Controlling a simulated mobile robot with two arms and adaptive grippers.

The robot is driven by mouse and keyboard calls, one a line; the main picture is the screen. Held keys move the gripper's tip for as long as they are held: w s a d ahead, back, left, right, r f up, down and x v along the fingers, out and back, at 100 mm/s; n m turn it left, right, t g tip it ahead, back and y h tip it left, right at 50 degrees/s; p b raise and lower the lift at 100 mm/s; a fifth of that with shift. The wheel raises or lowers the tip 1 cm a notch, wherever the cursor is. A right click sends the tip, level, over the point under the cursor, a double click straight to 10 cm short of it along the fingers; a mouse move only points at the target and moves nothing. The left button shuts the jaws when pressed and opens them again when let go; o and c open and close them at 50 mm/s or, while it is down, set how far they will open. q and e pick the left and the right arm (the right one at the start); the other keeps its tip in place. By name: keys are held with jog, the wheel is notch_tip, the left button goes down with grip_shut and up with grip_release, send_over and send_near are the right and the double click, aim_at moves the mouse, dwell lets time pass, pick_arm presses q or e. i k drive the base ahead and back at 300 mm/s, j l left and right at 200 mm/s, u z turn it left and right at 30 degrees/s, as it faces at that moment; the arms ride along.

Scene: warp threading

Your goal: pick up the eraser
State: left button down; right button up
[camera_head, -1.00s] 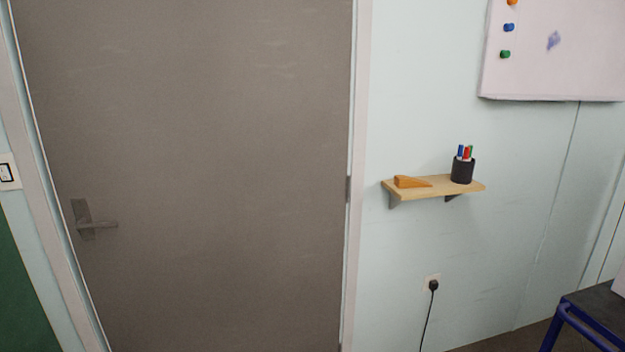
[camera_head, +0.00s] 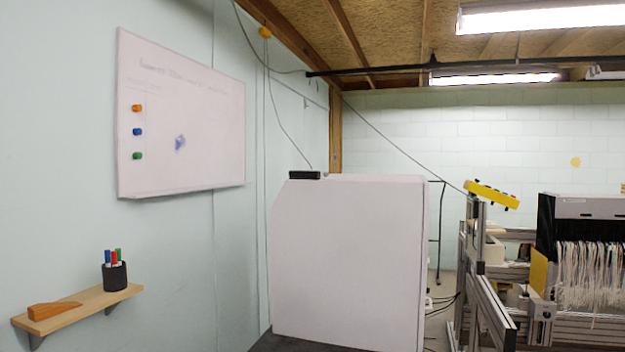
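A small black block (camera_head: 305,175) lies on the top left edge of a large white cabinet (camera_head: 348,262) in the middle of the view. It has the shape of a board eraser, but it is too small to be sure. A whiteboard (camera_head: 200,95) hangs on the wall to its left, with faint writing, a blue-purple smudge and orange, blue and green magnets. Neither of my grippers is in view.
A wooden shelf (camera_head: 90,304) at the lower left holds an orange wedge (camera_head: 52,310) and a black cup (camera_head: 115,275) of markers. A loom machine (camera_head: 585,262) with metal frames stands at the right. A dark surface (camera_head: 290,343) lies before the cabinet.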

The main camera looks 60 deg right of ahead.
aim_at(292, 174)
jog(key=z, duration=2)
jog(key=i+j+z, duration=0.15)
jog(key=z, duration=0.25)
jog(key=i+j+z, duration=0.15)
jog(key=z, duration=0.25)
jog(key=i+j+z, duration=0.1)
jog(key=j+z, duration=0.3)
jog(key=i+j+z, duration=0.1)
jog(key=j+z, duration=0.15)
jog(key=z, duration=0.15)
jog(key=j+z, duration=0.25)
jog(key=z, duration=0.15)
jog(key=j+z, duration=0.1)
jog(key=j, duration=1.05)
jog(key=k+j+z, duration=0.15)
jog(key=j, duration=0.4)
jog(key=j+z, duration=0.1)
jog(key=j, duration=0.5)
jog(key=k+j+z, duration=0.1)
jog(key=j, duration=0.45)
jog(key=k+j, duration=0.1)
jog(key=j, duration=0.6)
jog(key=z, duration=0.05)
